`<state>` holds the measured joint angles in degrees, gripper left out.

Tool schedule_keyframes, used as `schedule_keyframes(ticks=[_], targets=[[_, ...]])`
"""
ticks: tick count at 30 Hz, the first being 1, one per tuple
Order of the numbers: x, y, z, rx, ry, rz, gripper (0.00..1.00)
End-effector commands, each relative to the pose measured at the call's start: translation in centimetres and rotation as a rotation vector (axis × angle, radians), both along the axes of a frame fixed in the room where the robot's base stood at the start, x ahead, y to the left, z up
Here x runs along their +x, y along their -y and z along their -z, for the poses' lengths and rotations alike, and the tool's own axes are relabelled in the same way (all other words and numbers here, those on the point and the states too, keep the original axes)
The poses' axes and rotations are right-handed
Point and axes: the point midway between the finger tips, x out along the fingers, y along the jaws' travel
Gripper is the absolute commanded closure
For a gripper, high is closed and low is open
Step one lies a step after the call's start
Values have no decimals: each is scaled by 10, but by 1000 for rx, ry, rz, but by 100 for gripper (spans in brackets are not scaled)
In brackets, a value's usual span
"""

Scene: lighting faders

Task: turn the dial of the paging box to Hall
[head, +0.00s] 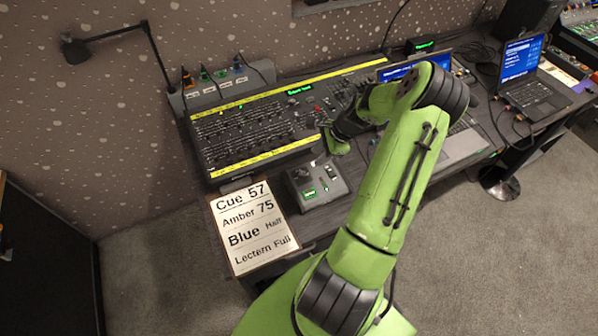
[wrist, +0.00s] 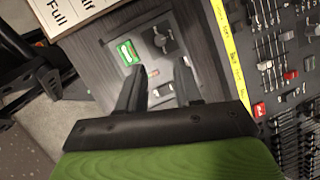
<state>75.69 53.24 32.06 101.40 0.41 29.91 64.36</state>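The paging box (head: 335,186) is a small grey box on the desk in front of the fader console. It has a small lit green display (head: 309,193) and a dark dial (head: 301,173). In the wrist view the box's dark dial (wrist: 165,38) sits beside the green display (wrist: 128,52), beyond the fingertips. My gripper (head: 328,143) is above the back of the box in the head view. In the wrist view my gripper (wrist: 159,65) has its two fingers apart with nothing between them. The dial's setting is too small to read.
The fader console (head: 255,125) with yellow strips stands behind the box. A cue sheet (head: 250,228) lies to the left, reading Cue 57, Amber 75, Blue Half, Lectern Full. Laptops (head: 520,58) stand to the right, and a desk lamp (head: 75,50) is at the back left.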

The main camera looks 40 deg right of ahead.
Motion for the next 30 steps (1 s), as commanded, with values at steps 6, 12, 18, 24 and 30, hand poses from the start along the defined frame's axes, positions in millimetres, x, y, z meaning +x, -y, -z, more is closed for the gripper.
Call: schedule_keyframes(ticks=[6, 12, 18, 24, 30], targets=[[19, -15, 54, 4, -2, -3, 66], [34, -25, 91, 1, -1, -4, 66], [39, -28, 105, -2, -2, -3, 66], [39, -28, 105, -2, -2, -3, 66], [39, -28, 105, -2, -1, -3, 95]])
